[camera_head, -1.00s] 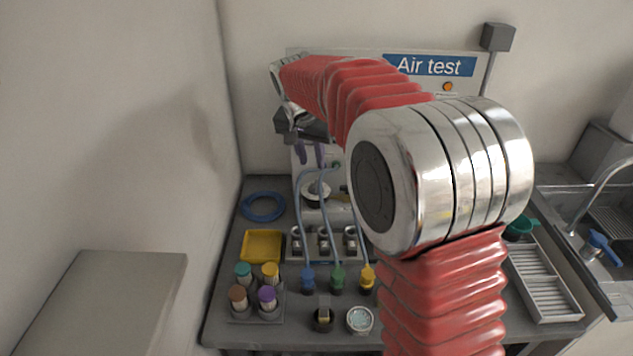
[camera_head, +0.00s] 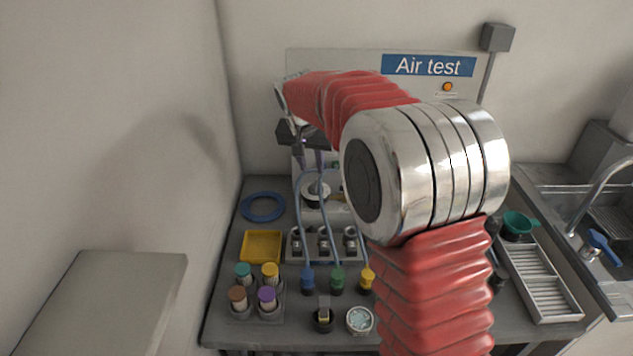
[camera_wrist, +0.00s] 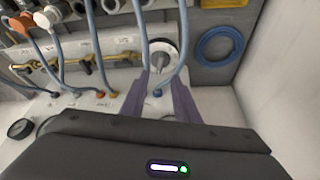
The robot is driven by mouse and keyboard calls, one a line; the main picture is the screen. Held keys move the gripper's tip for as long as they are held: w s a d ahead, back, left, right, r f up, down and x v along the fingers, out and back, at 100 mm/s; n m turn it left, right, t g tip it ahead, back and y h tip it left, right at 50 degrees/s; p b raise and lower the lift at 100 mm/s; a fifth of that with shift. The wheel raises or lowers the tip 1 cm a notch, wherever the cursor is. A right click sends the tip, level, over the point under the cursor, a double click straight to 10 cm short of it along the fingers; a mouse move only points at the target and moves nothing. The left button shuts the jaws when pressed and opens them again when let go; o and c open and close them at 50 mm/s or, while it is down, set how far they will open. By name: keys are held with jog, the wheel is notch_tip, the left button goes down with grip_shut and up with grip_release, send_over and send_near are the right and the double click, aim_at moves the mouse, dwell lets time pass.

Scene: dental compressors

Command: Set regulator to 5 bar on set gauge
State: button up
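My gripper (camera_head: 309,160) hangs above the back of the bench, its two purple fingers apart. In the wrist view the open gripper (camera_wrist: 161,78) has a gap between its fingertips, with blue hoses passing near them. A round white dial or knob with a grey centre (camera_wrist: 163,57) lies beyond the fingertips; it also shows below my gripper in the head view (camera_head: 316,192). I cannot tell whether it is the regulator. No gauge reading is legible.
Blue hoses (camera_head: 298,200) loop up close to my gripper. A row of metal fittings (camera_head: 323,243), a yellow tray (camera_head: 262,246), capped jars (camera_head: 267,298) and a blue coil (camera_head: 262,207) occupy the bench. A wall (camera_head: 120,130) stands to the left.

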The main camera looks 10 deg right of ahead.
aim_at(316, 184)
jog(key=x, duration=0.9)
jog(key=shift+w+d+f, duration=0.1)
jog(key=shift+w+f, duration=0.05)
jog(key=shift+f, duration=0.15)
jog(key=shift+c, duration=0.7)
grip_shut()
jog(key=shift+d, duration=0.2)
jog(key=shift+a, duration=0.15)
